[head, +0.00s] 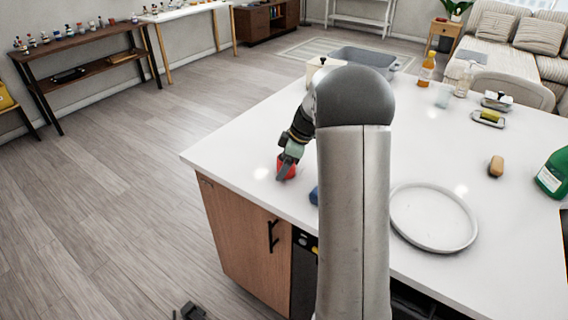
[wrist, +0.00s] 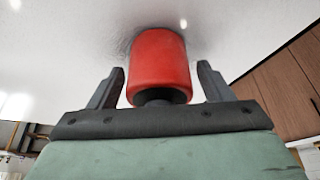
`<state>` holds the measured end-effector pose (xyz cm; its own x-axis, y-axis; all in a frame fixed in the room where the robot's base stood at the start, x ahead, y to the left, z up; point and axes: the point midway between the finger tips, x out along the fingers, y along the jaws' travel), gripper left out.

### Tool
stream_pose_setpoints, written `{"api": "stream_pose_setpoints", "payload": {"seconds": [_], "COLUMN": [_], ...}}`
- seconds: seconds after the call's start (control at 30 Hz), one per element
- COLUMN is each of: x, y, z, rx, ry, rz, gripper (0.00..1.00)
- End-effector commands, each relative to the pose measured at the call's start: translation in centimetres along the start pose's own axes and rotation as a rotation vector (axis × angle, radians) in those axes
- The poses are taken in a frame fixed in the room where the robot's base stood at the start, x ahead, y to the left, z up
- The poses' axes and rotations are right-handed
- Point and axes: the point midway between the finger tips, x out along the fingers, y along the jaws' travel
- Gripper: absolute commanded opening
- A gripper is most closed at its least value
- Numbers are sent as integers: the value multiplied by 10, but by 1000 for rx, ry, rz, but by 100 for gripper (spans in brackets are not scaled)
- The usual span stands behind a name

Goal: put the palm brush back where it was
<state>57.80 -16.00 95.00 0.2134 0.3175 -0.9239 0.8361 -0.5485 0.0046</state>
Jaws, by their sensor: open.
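A red rounded, roughly cylindrical thing (wrist: 160,62) with a narrower dark part stands between the fingers of my gripper (head: 285,168) in the wrist view. It also shows as a red patch in the head view (head: 288,168), at the left corner of the white counter. My gripper is open around it, with a gap on each side. I cannot tell for sure whether this red thing is the palm brush.
A blue thing (head: 314,196) is partly hidden behind my arm. A round white plate (head: 433,217) lies right of my arm. The counter's left edge is close.

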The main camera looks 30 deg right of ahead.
Motion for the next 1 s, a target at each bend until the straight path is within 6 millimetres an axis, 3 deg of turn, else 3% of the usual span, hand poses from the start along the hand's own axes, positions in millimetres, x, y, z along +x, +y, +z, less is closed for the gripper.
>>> {"api": "stream_pose_setpoints", "payload": {"seconds": [0.5,0.8,0.87,0.93,1.0], "x": [-100,-118,-117,-114,-108], "y": [1,-1,-8,-28,-65], "z": [0,0,-5,-15,-30], "rx": [-1,2,17,70,166], "ry": [1,-1,-8,-29,-70], "rz": [5,1,-2,-10,-20], "gripper": [73,73,73,73,73]}}
